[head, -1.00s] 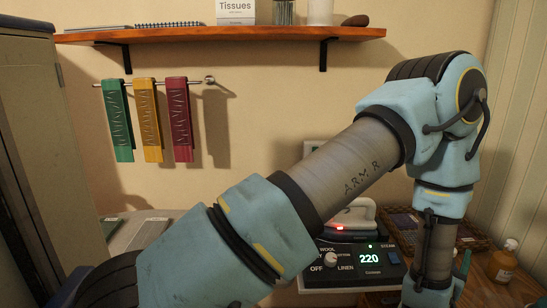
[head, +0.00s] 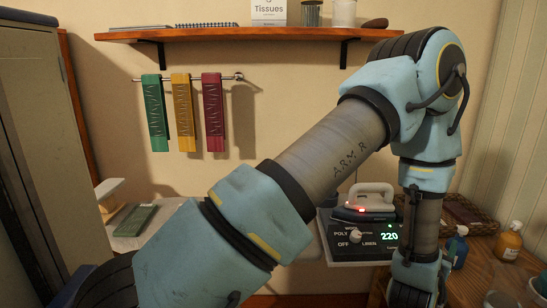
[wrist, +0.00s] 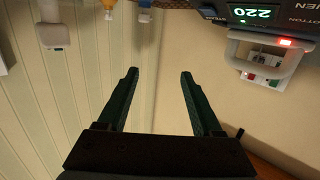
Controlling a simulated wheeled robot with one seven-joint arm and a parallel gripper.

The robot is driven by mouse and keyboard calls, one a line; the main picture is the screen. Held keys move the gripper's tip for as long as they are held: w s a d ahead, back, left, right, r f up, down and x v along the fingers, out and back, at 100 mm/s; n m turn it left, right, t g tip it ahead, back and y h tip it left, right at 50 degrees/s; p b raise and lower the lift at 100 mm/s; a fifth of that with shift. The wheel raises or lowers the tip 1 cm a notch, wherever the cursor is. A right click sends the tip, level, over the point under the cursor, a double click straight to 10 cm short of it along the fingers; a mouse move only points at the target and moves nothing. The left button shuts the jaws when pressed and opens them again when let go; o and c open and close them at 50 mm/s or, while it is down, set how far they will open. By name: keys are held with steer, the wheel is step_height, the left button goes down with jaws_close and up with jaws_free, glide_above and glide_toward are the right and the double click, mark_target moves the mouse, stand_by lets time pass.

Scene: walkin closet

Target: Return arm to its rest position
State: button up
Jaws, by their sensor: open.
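My gripper (wrist: 158,74) shows in the wrist view. Its two dark green fingers are spread apart with nothing between them, and pale wall shows behind the gap. In the head view my arm (head: 330,150) crosses the middle, bends at the upper right, then runs down at the right, in front of the wooden surface. The gripper itself cannot be made out in the head view.
An iron (head: 372,198) stands on a control unit (head: 352,254) reading 220, left of my arm's lower part. Bottles (head: 509,241) stand at right. A shelf (head: 250,34) and hanging green, yellow and red strips (head: 183,110) are on the wall. A cabinet (head: 30,130) is at left.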

steer(key=w+a+f+n+g+y+b, duration=0.1)
steer(key=w+a+y, duration=0.1)
steer(key=w+a, duration=0.2)
steer(key=w+a+n+g+y+b, duration=0.1)
steer(key=w+a+y+b, duration=0.1)
steer(key=w+a, duration=0.3)
steer(key=w+a+f+n+y+b, duration=0.1)
steer(key=w+a, duration=0.3)
steer(key=a, duration=0.4)
steer(key=shift+w+a+f+g+y, duration=0.2)
steer(key=shift+f+g+y, duration=0.1)
steer(key=shift+g+y, duration=0.1)
steer(key=s+a+f+n+g+y+b, duration=0.1)
steer(key=s+a+n+g+y+b, duration=0.1)
steer(key=a, duration=0.9)
steer(key=s+a+n+g+y+b, duration=0.1)
steer(key=s+a+g+y+b, duration=0.15)
steer(key=a, duration=0.85)
steer(key=s+a+n+g+y, duration=0.1)
steer(key=s+a+n+g, duration=0.1)
steer(key=s+a, duration=0.5)
steer(key=shift+a+r+g, duration=0.2)
steer(key=shift+a+g, duration=0.15)
steer(key=shift+a, duration=0.75)
